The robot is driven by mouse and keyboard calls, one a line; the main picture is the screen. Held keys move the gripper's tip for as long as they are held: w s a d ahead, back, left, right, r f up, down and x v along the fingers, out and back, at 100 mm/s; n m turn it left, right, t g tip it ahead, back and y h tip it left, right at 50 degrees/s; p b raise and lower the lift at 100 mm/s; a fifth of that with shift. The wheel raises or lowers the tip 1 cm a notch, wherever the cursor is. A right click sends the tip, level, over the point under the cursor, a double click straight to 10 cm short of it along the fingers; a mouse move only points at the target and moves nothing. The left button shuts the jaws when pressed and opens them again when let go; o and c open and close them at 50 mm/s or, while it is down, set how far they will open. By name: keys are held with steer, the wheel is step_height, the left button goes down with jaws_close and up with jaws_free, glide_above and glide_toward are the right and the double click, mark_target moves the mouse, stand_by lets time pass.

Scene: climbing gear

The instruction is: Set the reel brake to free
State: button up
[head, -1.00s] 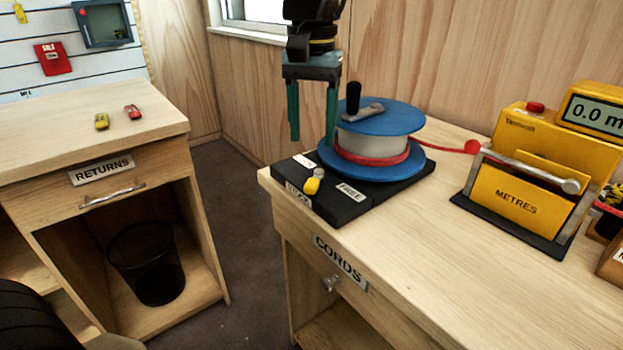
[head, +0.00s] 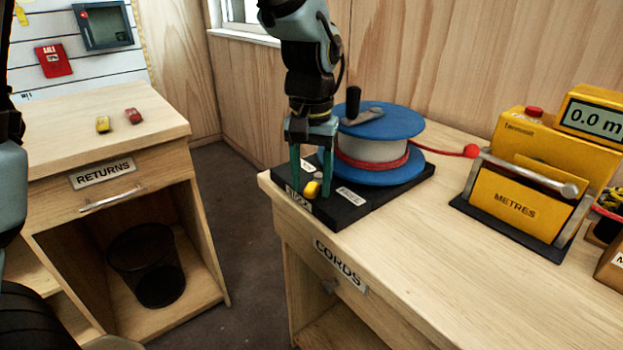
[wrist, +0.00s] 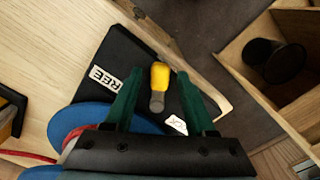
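The reel brake is a short lever with a yellow grip (head: 312,189) and a grey pivot end, on a black base (head: 375,204). It also shows in the wrist view (wrist: 160,75). Its grip points towards the base's front edge, by a partly covered label (head: 298,198). The FREE label (head: 350,196) lies to the right of the lever; the wrist view also shows this label (wrist: 103,78). My gripper (head: 311,187) points down over the base. Its two green fingers are apart, one on each side of the lever, with gaps in the wrist view (wrist: 158,76).
The blue cord reel (head: 385,125) with its black crank handle (head: 352,101) stands right behind my gripper. Red cord runs to a yellow metre counter (head: 518,180) reading 0.0. The front right bench top (head: 430,260) is clear. A RETURNS cabinet (head: 130,160) stands left.

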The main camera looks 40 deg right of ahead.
jaws_close()
stand_by(0.3)
steer(key=shift+s+d+r+n+p, duration=0.15)
steer(key=shift+n+p, duration=0.25)
steer(key=shift+n, duration=0.1)
steer(key=shift+s+d+n, duration=0.15)
steer(key=shift+d+n, duration=0.05)
steer(key=shift+n, duration=0.5)
steer(key=shift+o, duration=0.6)
jaws_free()
